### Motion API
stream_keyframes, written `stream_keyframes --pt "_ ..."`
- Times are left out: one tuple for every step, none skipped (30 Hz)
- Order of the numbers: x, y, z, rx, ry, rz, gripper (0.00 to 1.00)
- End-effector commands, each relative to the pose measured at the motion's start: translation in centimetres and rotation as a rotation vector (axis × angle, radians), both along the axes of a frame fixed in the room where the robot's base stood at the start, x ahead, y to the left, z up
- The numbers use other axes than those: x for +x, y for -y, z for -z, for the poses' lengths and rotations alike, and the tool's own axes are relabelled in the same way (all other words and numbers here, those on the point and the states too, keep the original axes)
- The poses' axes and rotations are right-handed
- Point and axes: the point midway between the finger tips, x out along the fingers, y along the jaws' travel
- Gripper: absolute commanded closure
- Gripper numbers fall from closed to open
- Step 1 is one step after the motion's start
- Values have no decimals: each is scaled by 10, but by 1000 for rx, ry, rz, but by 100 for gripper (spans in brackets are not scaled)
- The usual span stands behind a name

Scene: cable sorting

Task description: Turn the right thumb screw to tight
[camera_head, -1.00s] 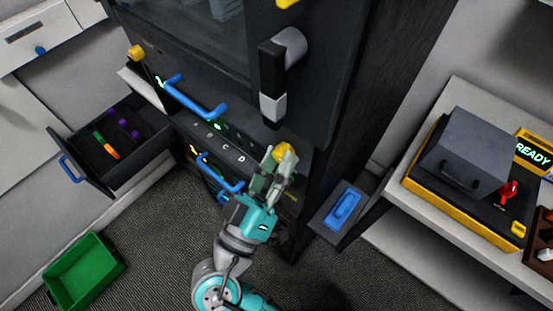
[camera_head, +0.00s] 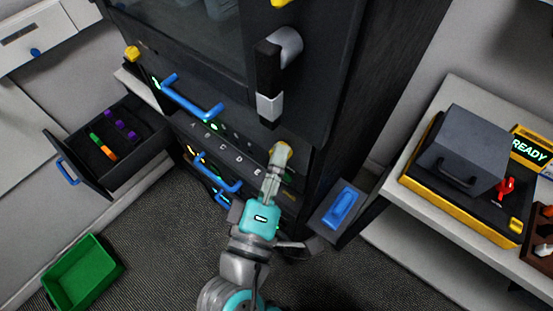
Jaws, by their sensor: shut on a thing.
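The right thumb screw is a yellow knob (camera_head: 285,146) on the lower right front of the dark cabinet, partly hidden by my fingers. My gripper (camera_head: 278,159) reaches up to it from below and is shut on it. The screw's thread and how far it is turned cannot be seen. A matching yellow thumb screw (camera_head: 132,53) sits at the left of the same front.
Blue handles (camera_head: 190,100) and a lettered row lie left of my gripper. An open drawer (camera_head: 110,150) with coloured pieces is at left, a green bin (camera_head: 82,272) on the floor. A blue-handled panel (camera_head: 341,206) juts out at right, near a bench with a READY sign (camera_head: 531,150).

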Motion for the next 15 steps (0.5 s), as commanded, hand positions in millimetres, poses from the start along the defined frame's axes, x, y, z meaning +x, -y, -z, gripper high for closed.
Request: stream_keyframes --pt "0 0 0 -10 -9 -2 100" --pt "0 0 0 -17 -15 -1 100" --pt "0 0 0 -25 -21 -1 100" --pt "0 0 0 -29 -24 -1 100" --pt "0 0 0 -33 -27 -1 100" --pt "0 0 0 -38 -31 0 100" --pt "0 0 0 -41 -33 0 100" --pt "0 0 0 -44 -34 0 100" --pt "0 0 0 -45 -36 0 100" --pt "0 0 0 -46 -37 0 100" --pt "0 0 0 -47 -37 0 100" --pt "0 0 0 -47 -37 0 100" --pt "0 0 0 -48 -38 0 100" --pt "0 0 0 -48 -38 0 100" --pt "0 0 0 -48 -38 0 100"
